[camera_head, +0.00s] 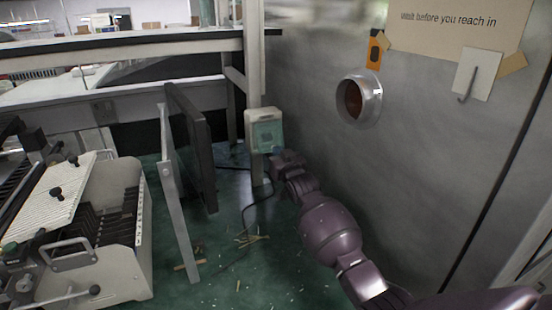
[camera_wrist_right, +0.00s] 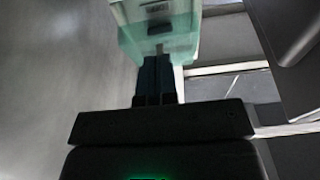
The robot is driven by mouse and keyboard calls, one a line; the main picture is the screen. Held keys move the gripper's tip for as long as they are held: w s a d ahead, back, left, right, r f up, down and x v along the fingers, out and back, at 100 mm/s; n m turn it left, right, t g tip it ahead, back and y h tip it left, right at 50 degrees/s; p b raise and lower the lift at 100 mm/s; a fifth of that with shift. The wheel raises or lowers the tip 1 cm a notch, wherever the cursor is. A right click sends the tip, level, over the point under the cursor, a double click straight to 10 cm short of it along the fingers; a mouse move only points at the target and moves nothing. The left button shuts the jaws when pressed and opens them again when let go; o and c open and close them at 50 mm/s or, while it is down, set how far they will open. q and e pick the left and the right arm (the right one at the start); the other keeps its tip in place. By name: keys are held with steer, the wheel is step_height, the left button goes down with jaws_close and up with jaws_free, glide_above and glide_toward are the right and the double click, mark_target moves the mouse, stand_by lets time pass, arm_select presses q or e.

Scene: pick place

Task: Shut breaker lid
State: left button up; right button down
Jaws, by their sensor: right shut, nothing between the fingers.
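The breaker box (camera_head: 252,117) is a small pale box on the upright post, left of the grey wall panel. Its see-through greenish lid (camera_head: 267,135) lies over the front of the box; I cannot tell whether it is fully closed. In the right wrist view the lid (camera_wrist_right: 182,42) fills the top middle, with a dark breaker part (camera_wrist_right: 158,8) showing behind it. My right gripper (camera_head: 276,153) is at the lid's lower edge. Its dark fingers (camera_wrist_right: 155,62) are together and empty, their tips at or very close to the lid; contact is unclear. My left gripper is out of view.
A round metal port (camera_head: 373,101) sticks out of the wall panel right of the box. A dark upright panel (camera_head: 193,143) stands left of the post. A slotted machine (camera_head: 122,225) stands further left. A black cable (camera_head: 245,212) hangs below the box.

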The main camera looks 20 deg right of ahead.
arm_select(q)
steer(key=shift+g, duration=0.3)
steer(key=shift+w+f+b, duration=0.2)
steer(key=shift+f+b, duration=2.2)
steer(key=shift+b, duration=0.15)
arm_select(e)
steer(key=shift+w+f+t, duration=1.25)
steer(key=shift+f+t, duration=0.05)
steer(key=shift+t, duration=0.5)
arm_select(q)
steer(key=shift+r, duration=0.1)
arm_select(e)
steer(key=shift+r, duration=0.15)
